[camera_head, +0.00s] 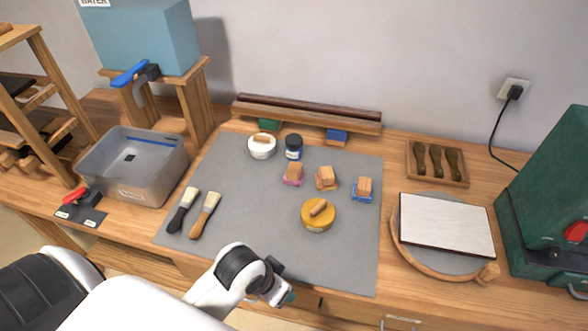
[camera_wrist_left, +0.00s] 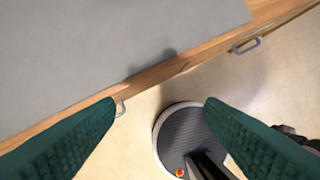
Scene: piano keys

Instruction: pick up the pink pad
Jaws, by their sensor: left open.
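The pink pad (camera_head: 292,180) lies on the grey mat, with a wooden block handle on top of it. It sits left of a similar orange pad (camera_head: 326,184) and a blue pad (camera_head: 363,196). My left gripper (camera_head: 281,292) is at the front edge of the table, below and well apart from the pink pad in the head view. In the left wrist view its two green fingers (camera_wrist_left: 160,112) are spread with nothing between them. The pink pad is not in the wrist view. My right gripper is in neither view.
The grey mat (camera_head: 250,232) carries two brushes (camera_head: 206,212) at left, a white tin (camera_head: 262,151), a dark jar (camera_head: 293,141) and a yellow tin (camera_head: 318,222). A grey bin (camera_head: 133,185) stands at left, a round board (camera_head: 415,256) at right. The mat's front middle is clear.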

